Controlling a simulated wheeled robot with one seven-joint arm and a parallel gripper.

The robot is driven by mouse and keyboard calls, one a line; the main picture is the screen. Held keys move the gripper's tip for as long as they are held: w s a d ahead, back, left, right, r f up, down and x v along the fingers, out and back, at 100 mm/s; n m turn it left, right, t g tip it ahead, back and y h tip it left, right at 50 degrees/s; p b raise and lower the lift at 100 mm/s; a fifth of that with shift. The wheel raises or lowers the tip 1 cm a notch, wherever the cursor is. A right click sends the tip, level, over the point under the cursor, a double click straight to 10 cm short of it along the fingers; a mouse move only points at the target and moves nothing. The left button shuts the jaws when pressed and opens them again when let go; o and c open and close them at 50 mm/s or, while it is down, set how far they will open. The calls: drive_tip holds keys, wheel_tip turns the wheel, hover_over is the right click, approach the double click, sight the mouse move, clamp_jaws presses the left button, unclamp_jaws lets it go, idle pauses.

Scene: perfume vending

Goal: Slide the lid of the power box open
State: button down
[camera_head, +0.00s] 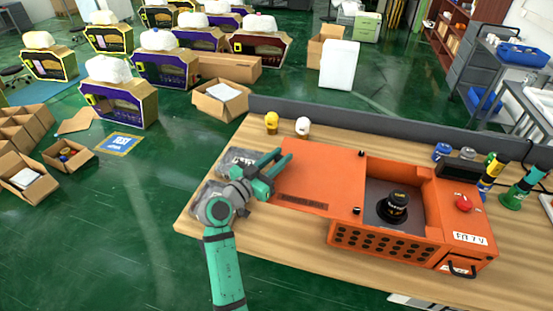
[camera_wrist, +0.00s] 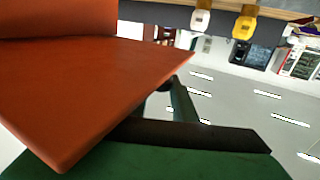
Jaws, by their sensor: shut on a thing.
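The orange power box (camera_head: 345,238) stands on the wooden table. Its flat orange lid (camera_head: 318,172) sticks out to the left of the box, and the right part of the box is uncovered. A black knob-like part (camera_head: 393,207) shows inside the opening. My gripper (camera_head: 277,168) is at the lid's left end, shut on its edge. In the wrist view the lid (camera_wrist: 90,90) fills the left side, with a green and black finger (camera_wrist: 190,135) against its underside. The other finger is mostly hidden there.
A yellow bulb (camera_head: 271,122) and a white bulb (camera_head: 303,126) stand behind the lid near the table's back edge. A red button (camera_head: 464,204) is on the box's right part. Blue cans (camera_head: 441,151) and screwdriver-like tools (camera_head: 492,172) stand at the right. Bare table lies in front of the lid.

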drive_tip(key=c, duration=1.5)
unclamp_jaws()
drive_tip(key=v, duration=1.1)
drive_tip(key=shift+w+d, duration=0.1)
drive_tip(key=shift+w, duration=0.05)
